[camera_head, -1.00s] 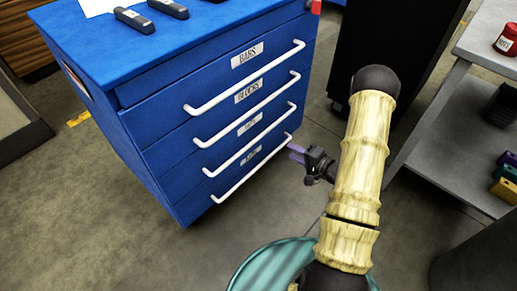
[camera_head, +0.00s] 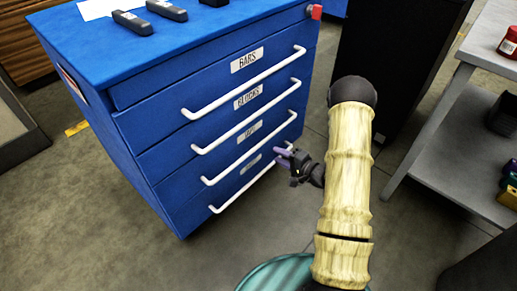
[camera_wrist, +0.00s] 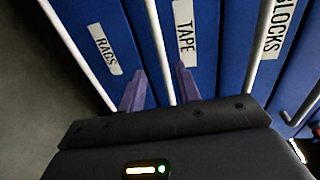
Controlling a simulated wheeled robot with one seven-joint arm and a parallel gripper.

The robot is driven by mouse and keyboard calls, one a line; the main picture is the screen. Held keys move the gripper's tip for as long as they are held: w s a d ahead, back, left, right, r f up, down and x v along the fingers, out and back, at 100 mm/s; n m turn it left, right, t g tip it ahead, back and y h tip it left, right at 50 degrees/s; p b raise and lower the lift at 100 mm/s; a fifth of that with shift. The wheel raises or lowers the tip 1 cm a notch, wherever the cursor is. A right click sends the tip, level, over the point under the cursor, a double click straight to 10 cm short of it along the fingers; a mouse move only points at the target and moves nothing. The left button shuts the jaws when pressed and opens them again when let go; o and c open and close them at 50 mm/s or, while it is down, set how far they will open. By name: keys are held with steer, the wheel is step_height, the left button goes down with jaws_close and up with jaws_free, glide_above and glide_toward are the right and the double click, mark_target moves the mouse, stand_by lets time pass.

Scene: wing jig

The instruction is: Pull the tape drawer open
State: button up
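The tape drawer (camera_head: 222,157) is the third one down in a blue cabinet, and it looks shut. Its long white handle (camera_head: 250,149) runs across the front. In the wrist view, the TAPE label (camera_wrist: 185,32) is readable and the tape handle (camera_wrist: 158,45) passes between my gripper's two purple fingers. My gripper (camera_head: 285,155) is near the right part of the lower handles in the head view. The fingers (camera_wrist: 161,88) are apart, with a gap on either side of the handle. Whether the bar lies as deep as the fingertips is hard to tell.
The RAGS drawer handle (camera_wrist: 82,55) lies on one side of the fingers and the BLOCKS handle (camera_wrist: 258,55) on the other. A grey shelf table (camera_head: 440,135) stands at the right. A dark cabinet (camera_head: 390,50) is behind. Floor in front of the drawers (camera_head: 235,235) is clear.

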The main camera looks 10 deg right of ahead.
mark_target(260, 146)
steer(key=b+x, duration=0.4)
steer(key=x, duration=0.6)
steer(key=shift+f, duration=0.15)
steer(key=shift+w+a, duration=0.25)
steer(key=shift+w, duration=0.05)
jaws_close()
